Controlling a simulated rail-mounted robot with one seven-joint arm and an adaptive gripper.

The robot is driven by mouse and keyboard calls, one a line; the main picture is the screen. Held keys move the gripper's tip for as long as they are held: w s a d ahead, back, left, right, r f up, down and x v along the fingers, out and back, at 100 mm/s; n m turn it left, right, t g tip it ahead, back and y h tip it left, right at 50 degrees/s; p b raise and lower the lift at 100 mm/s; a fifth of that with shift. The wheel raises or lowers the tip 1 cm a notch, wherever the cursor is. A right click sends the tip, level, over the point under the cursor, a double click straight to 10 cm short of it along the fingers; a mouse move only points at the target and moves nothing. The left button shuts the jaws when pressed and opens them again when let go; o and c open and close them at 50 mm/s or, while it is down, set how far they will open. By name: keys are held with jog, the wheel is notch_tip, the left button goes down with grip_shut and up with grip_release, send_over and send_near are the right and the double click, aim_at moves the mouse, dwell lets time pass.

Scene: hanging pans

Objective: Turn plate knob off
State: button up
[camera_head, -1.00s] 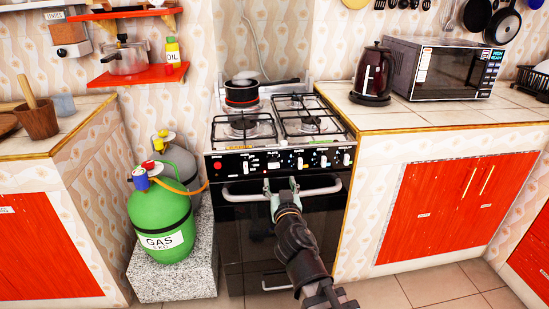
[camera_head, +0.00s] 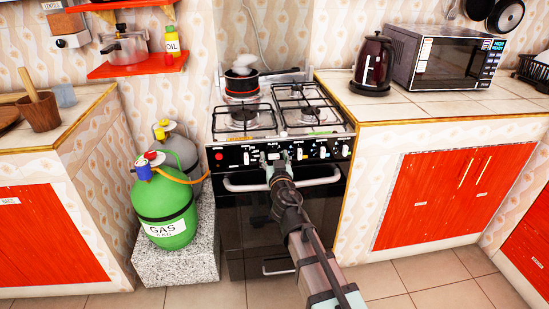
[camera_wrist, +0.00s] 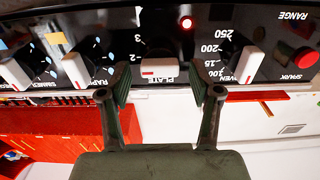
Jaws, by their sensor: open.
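The plate knob (camera_wrist: 158,70) is white with a red mark. It sits on the black control panel (camera_wrist: 150,28) in the wrist view, where the lettering is upside down. Its long side lies level across the picture, while the neighbouring knobs are tilted. My gripper (camera_wrist: 159,92) is open, with one finger on each side of the knob and small gaps showing. Contact with the knob cannot be told. In the camera_head view my gripper (camera_head: 274,161) is at the front panel of the stove (camera_head: 235,157) and hides part of its middle.
Other white knobs, such as the oven knob (camera_wrist: 248,64), sit close on both sides. A red light (camera_wrist: 186,23) shows on the panel. The oven handle (camera_head: 243,186) runs below my gripper. A pot (camera_head: 242,83) with white steam stands on the stove. The green gas bottle (camera_head: 165,208) stands left.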

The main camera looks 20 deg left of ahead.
jog(key=c, duration=1.2)
jog(key=shift+o, duration=0.3)
jog(key=shift+n, duration=0.3)
jog(key=n+b, duration=0.1)
jog(key=n, duration=0.2)
jog(key=shift+a+n, duration=0.1)
jog(key=shift+n, duration=0.2)
jog(key=n+b, duration=0.1)
jog(key=n, duration=0.3)
jog(key=shift+s+a+n, duration=0.1)
jog(key=shift+n, duration=0.2)
jog(key=n, duration=0.4)
jog(key=shift+f, duration=0.15)
jog(key=shift+a+f+n, duration=0.1)
jog(key=shift+n, duration=2.4)
